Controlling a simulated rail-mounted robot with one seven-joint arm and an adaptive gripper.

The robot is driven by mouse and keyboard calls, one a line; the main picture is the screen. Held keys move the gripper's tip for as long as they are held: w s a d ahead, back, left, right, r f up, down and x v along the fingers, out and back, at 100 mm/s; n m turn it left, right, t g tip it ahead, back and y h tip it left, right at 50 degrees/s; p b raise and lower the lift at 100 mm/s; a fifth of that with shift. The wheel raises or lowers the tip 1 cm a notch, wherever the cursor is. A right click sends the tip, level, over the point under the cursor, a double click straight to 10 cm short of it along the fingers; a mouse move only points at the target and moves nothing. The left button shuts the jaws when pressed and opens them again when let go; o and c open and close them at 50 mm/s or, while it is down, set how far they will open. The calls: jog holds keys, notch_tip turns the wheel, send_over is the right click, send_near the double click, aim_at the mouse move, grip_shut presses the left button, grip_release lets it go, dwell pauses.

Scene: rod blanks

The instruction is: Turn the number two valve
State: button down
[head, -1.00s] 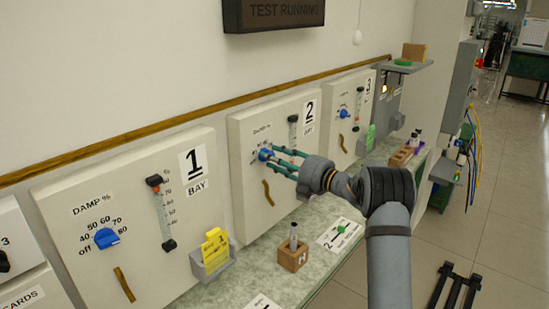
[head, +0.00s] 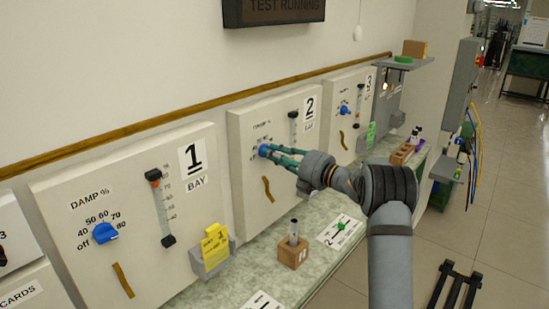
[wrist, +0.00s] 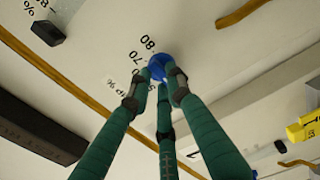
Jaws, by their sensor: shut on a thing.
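The number two panel (head: 240,120) is a pale box on the wall marked 2 BAY. Its valve is a blue knob (head: 263,151) with a printed scale around it. My gripper (head: 267,151) has green fingers and reaches the knob from the right. In the wrist view the fingers (wrist: 161,82) close around the blue knob (wrist: 157,60) and touch its sides. The 80 and 70 marks show beside it. The fingers hide part of the knob, so I cannot tell its exact setting.
Panel 1 (head: 75,235), with its own blue knob (head: 105,233), is at left; panel 3 (head: 343,95) is farther right.

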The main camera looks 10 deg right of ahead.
jog(key=n+b, duration=0.1)
jog(key=b, duration=0.2)
jog(key=c, duration=1.7)
grip_release()
jog(key=shift+o, duration=0.6)
jog(key=v, duration=1.2)
